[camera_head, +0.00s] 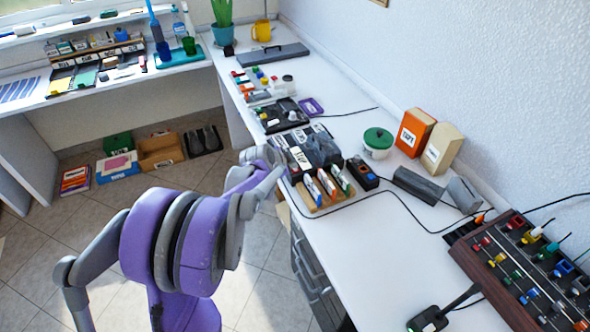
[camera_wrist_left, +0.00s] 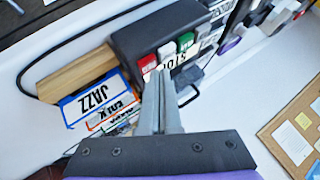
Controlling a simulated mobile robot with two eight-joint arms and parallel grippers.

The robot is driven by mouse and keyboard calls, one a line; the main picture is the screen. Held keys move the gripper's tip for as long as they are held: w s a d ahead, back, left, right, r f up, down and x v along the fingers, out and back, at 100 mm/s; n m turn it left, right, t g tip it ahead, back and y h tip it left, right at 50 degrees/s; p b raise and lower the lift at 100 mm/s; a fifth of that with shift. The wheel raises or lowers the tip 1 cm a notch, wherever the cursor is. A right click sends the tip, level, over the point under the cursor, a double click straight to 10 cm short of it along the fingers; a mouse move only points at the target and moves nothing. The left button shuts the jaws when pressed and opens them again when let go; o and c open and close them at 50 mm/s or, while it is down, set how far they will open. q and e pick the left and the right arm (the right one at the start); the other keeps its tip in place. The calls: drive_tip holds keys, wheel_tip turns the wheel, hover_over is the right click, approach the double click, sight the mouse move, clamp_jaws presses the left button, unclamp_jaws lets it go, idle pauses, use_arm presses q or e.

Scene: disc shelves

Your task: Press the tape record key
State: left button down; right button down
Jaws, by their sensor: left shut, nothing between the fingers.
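The tape deck is a dark box (camera_wrist_left: 135,38) in the left wrist view, with a row of coloured keys along its edge. A red key (camera_wrist_left: 148,63) is at the left end of the row, beside pale keys and a green key (camera_wrist_left: 185,41). A white label reading STOP (camera_wrist_left: 176,62) lies below them. My left gripper (camera_wrist_left: 156,76) is shut and empty. Its fingertips overlap the label just below the red key; I cannot tell whether they touch. In the head view my left arm reaches the counter from the left and partly hides the deck. My right gripper is not in view.
A wooden rack (camera_wrist_left: 75,75) of labelled cases, one reading JAZZ (camera_wrist_left: 92,98), stands close beside the deck. A black cable (camera_wrist_left: 50,55) curves past it. A small dark box (camera_head: 363,175) and a green-lidded tub (camera_head: 377,144) stand nearby.

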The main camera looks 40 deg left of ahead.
use_arm(q)
drive_tip(key=shift+f, duration=0.4)
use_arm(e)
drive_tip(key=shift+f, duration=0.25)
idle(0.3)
use_arm(q)
drive_tip(key=shift+r, duration=0.15)
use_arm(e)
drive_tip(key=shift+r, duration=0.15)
use_arm(q)
drive_tip(key=shift+r+p, duration=0.45)
drive_tip(key=shift+r, duration=0.25)
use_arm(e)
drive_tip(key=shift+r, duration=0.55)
use_arm(q)
drive_tip(key=shift+r, duration=0.1)
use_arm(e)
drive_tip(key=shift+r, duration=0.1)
